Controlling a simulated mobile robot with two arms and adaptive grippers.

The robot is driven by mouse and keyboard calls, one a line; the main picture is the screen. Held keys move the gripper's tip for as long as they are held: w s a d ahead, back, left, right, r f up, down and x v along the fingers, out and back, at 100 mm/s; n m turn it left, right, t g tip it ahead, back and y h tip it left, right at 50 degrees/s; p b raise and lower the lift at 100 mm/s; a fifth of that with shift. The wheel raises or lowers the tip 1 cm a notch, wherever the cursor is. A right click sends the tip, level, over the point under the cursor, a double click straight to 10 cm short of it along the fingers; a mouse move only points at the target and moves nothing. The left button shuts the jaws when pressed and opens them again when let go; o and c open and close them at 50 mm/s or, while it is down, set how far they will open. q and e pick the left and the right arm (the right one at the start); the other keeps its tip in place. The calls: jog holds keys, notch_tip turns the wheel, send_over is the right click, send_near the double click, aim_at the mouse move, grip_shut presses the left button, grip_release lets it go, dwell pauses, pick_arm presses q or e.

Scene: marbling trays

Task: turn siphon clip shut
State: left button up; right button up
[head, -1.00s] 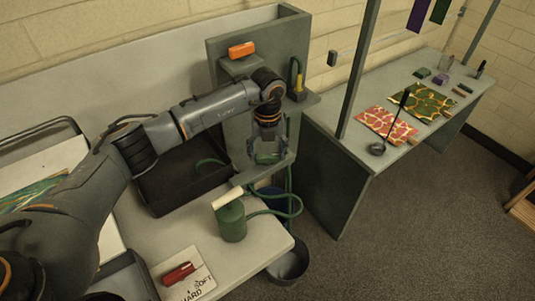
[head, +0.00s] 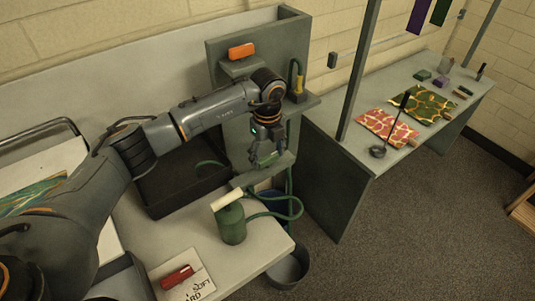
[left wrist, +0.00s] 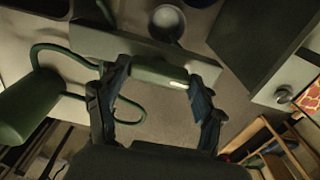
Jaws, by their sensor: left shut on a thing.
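My left gripper (head: 264,158) is at the small grey ledge (head: 280,168) on the front of the upright panel, pointing down. In the left wrist view its two fingers (left wrist: 158,80) are on either side of a green bar with a small white mark, which looks like the siphon clip (left wrist: 160,74). The fingers are shut on it. The bar lies close along the pale ledge edge; its exact turn angle is hard to tell. In the head view the gripper mostly hides the clip. A green hose (head: 290,206) hangs below the ledge. My right gripper is not in view.
A green canister with a cream handle (head: 232,224) stands near the table's right edge. A dark tray (head: 165,200) is behind it, and a bucket (head: 288,270) is on the floor. An orange block (head: 241,51) sits on the upper shelf. A red block (head: 177,277) lies on a card.

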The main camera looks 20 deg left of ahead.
aim_at(267, 156)
pick_arm(q)
jog(key=shift+f, duration=0.1)
jog(key=o, duration=1.2)
jog(key=shift+c, duration=0.2)
notch_tip(267, 156, up, 12)
